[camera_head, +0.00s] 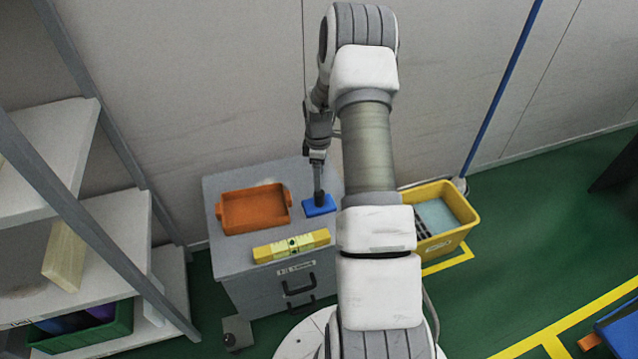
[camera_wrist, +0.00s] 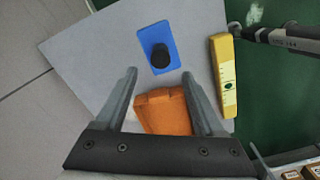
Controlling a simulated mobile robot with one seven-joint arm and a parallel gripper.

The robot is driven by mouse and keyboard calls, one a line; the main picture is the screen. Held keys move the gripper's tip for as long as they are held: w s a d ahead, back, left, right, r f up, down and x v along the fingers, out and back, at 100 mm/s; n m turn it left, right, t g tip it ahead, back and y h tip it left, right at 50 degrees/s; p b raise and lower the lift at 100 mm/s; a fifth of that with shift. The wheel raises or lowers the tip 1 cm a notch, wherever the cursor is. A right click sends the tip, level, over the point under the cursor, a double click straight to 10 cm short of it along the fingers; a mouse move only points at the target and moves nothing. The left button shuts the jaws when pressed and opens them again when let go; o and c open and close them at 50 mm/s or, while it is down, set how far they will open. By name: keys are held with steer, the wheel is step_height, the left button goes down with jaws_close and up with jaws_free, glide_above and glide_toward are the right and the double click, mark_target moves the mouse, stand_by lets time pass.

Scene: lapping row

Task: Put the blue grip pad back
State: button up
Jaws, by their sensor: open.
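The blue grip pad (camera_head: 328,207) lies flat on the grey cabinet top (camera_head: 238,252), right of the orange tray. In the wrist view the blue grip pad (camera_wrist: 153,37) is a blue rectangle with a round black knob (camera_wrist: 160,57) standing on it. My gripper (camera_head: 318,190) points down above the pad. In the wrist view my gripper (camera_wrist: 160,74) is open and empty, with the knob just beyond and between its fingertips in the picture. The head view does not show clearly whether the fingers touch the pad.
The orange tray (camera_head: 256,228) and a yellow level (camera_head: 290,246) share the cabinet top. A yellow bin (camera_head: 468,214) with a pale blue item stands right of the cabinet. Shelving (camera_head: 50,140) stands at the left, and a wall is close behind the cabinet.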

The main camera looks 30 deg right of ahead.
steer(key=s+a+r+m+t, duration=0.15)
steer(key=a+r, duration=0.25)
steer(key=r, duration=0.5)
steer(key=s+a+r+m+h, duration=0.15)
steer(key=a+r, duration=0.25)
steer(key=r, duration=0.5)
steer(key=s+a+r+m+t, duration=0.1)
steer(key=s+a+r, duration=0.3)
steer(key=r, duration=0.6)
steer(key=s+a+r+m+t+y, duration=0.1)
steer(key=s+a+r+m+t, duration=0.2)
steer(key=s+a, duration=0.45)
steer(key=s+a+r+m+y, duration=0.1)
steer(key=s+a+r+m, duration=0.3)
steer(key=s, duration=0.7)
step_height(320, 180, up, 19)
steer(key=n+p, duration=0.1)
steer(key=p, duration=1.8)
steer(key=shift+w+a+r, duration=0.15)
steer(key=shift+w, duration=0.1)
